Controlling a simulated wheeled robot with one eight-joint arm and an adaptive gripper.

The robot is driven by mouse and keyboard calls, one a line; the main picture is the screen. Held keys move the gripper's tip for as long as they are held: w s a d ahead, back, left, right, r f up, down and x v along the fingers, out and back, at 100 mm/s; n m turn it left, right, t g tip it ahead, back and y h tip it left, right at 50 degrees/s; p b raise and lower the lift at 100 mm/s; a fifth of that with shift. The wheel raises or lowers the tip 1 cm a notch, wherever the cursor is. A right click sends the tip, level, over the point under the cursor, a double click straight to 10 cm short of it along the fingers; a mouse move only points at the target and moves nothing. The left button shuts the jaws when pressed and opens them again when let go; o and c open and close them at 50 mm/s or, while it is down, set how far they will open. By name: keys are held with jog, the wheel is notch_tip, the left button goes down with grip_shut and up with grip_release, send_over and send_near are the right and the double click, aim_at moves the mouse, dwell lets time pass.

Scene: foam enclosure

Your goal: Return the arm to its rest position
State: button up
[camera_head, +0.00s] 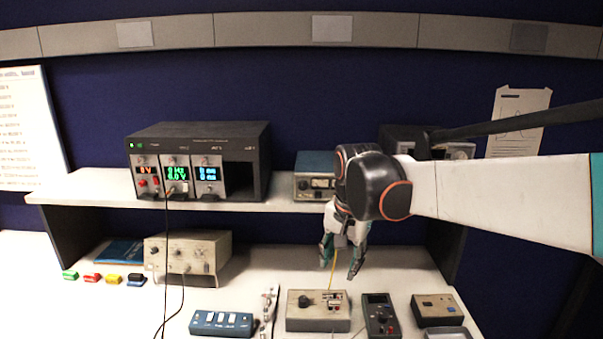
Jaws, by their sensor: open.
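My gripper (342,268) hangs at the end of my arm, which reaches in from the right in front of the shelf. Its fingers point down and stand apart, above the beige box with a dark knob (320,311) on the bench. A thin yellow strip or lead shows behind and between the fingers, running down toward that box. I cannot tell whether it touches the gripper. No object is clearly held between the fingers.
A shelf (285,206) carries a black power supply (228,150) and a teal instrument (314,176). On the bench are a beige unit (188,254), a blue switch box (221,323), a dark meter (381,315) and a brown box (437,309). Dark cables hang at left.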

jog(key=s+d+f+n+t, duration=0.1)
jog(key=s+d, duration=0.4)
jog(key=s, duration=0.6)
jog(key=s+d+f+n+t, duration=0.2)
jog(key=s+d+n, duration=0.3)
jog(key=s, duration=0.6)
jog(key=shift+d+t, duration=0.6)
jog(key=shift+t, duration=0.3)
jog(key=shift+s, duration=0.1)
